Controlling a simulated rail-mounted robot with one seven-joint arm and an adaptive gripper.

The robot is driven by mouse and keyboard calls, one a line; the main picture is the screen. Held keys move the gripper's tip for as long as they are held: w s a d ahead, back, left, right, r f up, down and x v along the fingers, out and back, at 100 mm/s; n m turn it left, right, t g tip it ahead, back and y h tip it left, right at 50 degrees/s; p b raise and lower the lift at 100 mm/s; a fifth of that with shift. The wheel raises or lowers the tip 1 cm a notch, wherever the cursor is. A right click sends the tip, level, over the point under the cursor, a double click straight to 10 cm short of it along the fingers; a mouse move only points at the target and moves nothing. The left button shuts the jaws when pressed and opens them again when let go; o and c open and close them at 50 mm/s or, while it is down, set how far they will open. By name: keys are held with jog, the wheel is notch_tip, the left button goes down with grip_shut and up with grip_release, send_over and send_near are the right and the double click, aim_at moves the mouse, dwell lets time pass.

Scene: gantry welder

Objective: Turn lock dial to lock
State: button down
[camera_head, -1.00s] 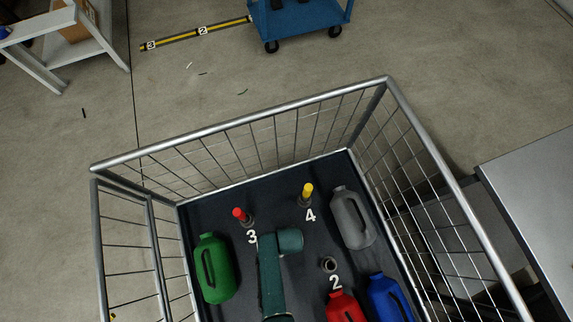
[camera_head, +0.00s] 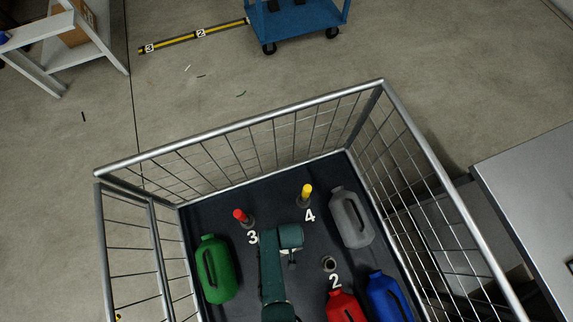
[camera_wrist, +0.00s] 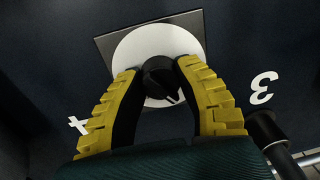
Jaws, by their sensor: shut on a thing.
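The lock dial is a black round knob (camera_wrist: 158,74) with a small light pointer line at its lower right edge. It sits at the centre of a white disc (camera_wrist: 145,42) on a grey square plate (camera_wrist: 192,22), in the wrist view. My gripper (camera_wrist: 156,82) has its two yellow fingers closed on the knob from left and right. No lock or unlock marking is readable on the disc. In the head view my green arm covers the dial and the fingers.
A wire-walled cart (camera_head: 240,124) surrounds the dark floor panel. Red-topped (camera_head: 240,216) and yellow-topped (camera_head: 306,192) posts stand by 3 and 4. Green (camera_head: 214,270), grey (camera_head: 351,218), red (camera_head: 343,306) and blue (camera_head: 388,297) jugs stand around my arm.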

jog(key=shift+s+f+n, duration=0.1)
jog(key=shift+s+n, duration=0.1)
jog(key=shift+n, duration=0.8)
jog(key=c, duration=0.6)
grip_release()
jog(key=shift+d, duration=0.1)
jog(key=shift+w, duration=0.1)
jog(key=shift+r, duration=0.2)
jog(key=r, duration=1.1)
jog(key=shift+w+d+r, duration=0.2)
jog(key=shift+d+r, duration=0.05)
jog(key=shift+r, duration=0.15)
